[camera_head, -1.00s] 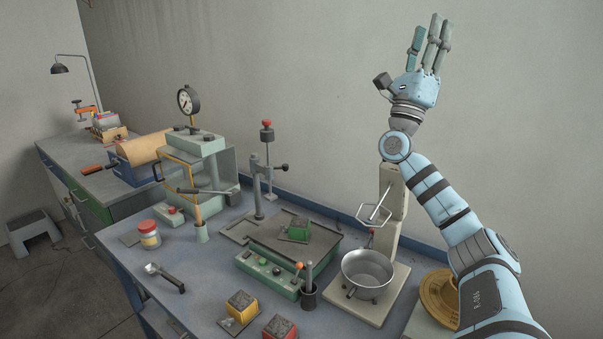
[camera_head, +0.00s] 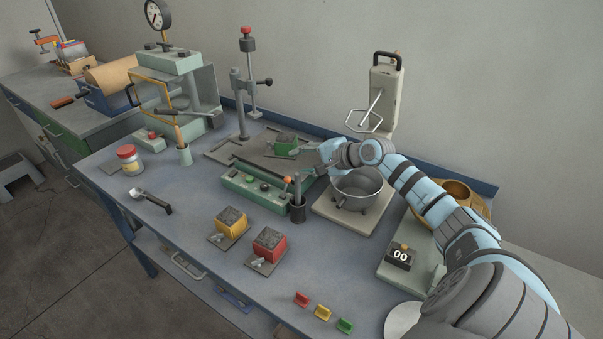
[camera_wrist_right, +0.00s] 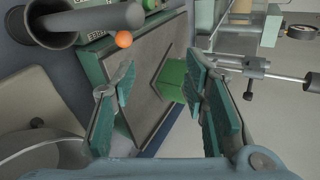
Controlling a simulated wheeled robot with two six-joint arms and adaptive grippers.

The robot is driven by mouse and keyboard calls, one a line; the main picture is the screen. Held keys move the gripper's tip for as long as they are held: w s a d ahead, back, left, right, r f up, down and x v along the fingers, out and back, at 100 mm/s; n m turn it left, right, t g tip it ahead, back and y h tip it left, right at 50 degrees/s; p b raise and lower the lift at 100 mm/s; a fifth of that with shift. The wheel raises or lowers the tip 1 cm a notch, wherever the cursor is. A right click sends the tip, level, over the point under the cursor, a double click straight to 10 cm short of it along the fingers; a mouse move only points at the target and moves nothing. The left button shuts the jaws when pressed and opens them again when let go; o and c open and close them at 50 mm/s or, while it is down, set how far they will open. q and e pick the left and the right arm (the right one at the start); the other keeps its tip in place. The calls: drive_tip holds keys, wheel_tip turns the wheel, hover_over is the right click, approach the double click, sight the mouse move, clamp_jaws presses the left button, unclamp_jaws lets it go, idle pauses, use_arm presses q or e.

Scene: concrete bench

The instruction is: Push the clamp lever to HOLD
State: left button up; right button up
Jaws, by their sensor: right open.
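A green machine (camera_head: 258,194) with a flat dark table top stands mid-bench. A lever with an orange ball knob (camera_head: 288,180) stands at its front right corner. The ball (camera_wrist_right: 124,39) also shows at the upper left of the wrist view, outside the fingers. A green cube mould (camera_head: 286,150) sits on the table top. My right gripper (camera_head: 310,152) is over the right side of the machine, beside the mould. In the wrist view its fingers (camera_wrist_right: 162,68) are open and empty, with the mould (camera_wrist_right: 171,80) beyond them. No HOLD label is readable. My left gripper is not seen.
A metal bowl (camera_head: 357,197) stands under my right forearm. A dark cup (camera_head: 297,208) is beside the lever. A stand with a red knob (camera_head: 247,45) rises behind the machine. Yellow (camera_head: 231,220) and red (camera_head: 268,243) moulds lie in front.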

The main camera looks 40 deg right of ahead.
sight(286, 181)
drive_tip(key=f, duration=0.2)
drive_tip(key=w+a+f+g+y, duration=0.1)
drive_tip(key=f, duration=0.1)
drive_tip(key=a+f+g+y, duration=0.1)
drive_tip(key=f, duration=0.1)
drive_tip(key=shift+w+a, duration=0.1)
drive_tip(key=shift+w, duration=0.2)
drive_tip(key=shift+w+a+f, duration=0.1)
drive_tip(key=shift+w+f, duration=0.2)
drive_tip(key=shift+w, duration=0.05)
clamp_jaws()
drive_tip(key=p, duration=0.1)
drive_tip(key=a+r+p, duration=0.1)
drive_tip(key=p, duration=0.1)
drive_tip(key=shift+s+n+h, duration=0.2)
drive_tip(key=shift+n+h, duration=0.1)
drive_tip(key=shift+f+p, duration=0.2)
drive_tip(key=shift+p, duration=0.2)
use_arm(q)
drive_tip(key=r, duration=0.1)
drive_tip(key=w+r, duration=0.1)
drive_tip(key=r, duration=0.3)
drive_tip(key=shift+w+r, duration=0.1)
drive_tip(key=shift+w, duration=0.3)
use_arm(e)
drive_tip(key=shift+f, duration=0.2)
